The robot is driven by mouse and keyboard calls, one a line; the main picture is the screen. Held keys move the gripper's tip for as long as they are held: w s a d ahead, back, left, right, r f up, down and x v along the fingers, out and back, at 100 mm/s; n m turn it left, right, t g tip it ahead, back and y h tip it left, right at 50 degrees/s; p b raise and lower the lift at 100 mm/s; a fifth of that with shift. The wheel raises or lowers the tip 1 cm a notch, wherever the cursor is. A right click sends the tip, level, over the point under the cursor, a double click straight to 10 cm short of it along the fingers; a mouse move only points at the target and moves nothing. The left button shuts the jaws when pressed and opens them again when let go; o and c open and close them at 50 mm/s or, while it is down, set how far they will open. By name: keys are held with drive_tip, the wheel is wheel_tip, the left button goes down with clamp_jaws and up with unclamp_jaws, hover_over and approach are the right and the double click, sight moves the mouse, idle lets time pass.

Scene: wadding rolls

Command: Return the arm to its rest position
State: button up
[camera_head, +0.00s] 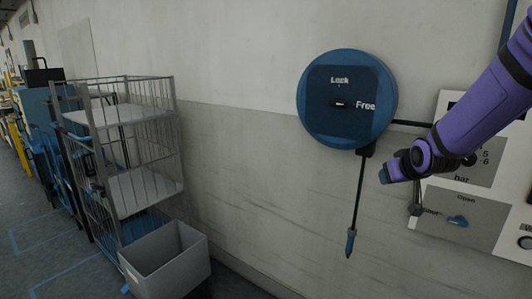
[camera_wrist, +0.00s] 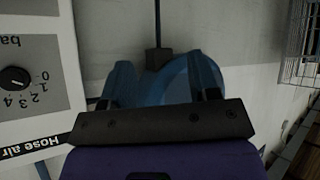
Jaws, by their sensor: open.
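My purple arm (camera_head: 475,105) reaches in from the upper right in the head view. My gripper (camera_head: 385,174), with blue fingertips, is at its lower left end, in front of the wall. In the wrist view my gripper (camera_wrist: 163,80) has its two blue fingers apart. No object shows held between them. Beyond them is the round blue hose reel (camera_wrist: 180,82), partly hidden by the fingers. In the head view the reel (camera_head: 318,112) hangs on the wall left of my gripper, its dial marked Lock and Free. A hose with a blue tip (camera_head: 350,242) hangs below it.
A white control panel (camera_head: 440,240) with a blue Open knob (camera_head: 457,220) is behind and below my arm. It also shows in the wrist view (camera_wrist: 50,105). A wire cage trolley (camera_head: 160,120) and a grey bin (camera_head: 175,270) stand at left. The wall between is clear.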

drive_tip(key=s+a+r+g, duration=0.1)
drive_tip(key=s+r, duration=0.2)
drive_tip(key=s, duration=0.8)
drive_tip(key=s+a+r+g, duration=0.1)
drive_tip(key=s+r, duration=0.3)
drive_tip(key=s, duration=0.7)
drive_tip(key=s+a+r+m+g, duration=0.1)
drive_tip(key=s+a+r+g, duration=0.1)
drive_tip(key=s, duration=0.9)
drive_tip(key=shift+s+r+g+y, duration=0.15)
drive_tip(key=shift+r+g+y, duration=0.15)
drive_tip(key=shift+r+g, duration=0.35)
drive_tip(key=shift+r, duration=0.1)
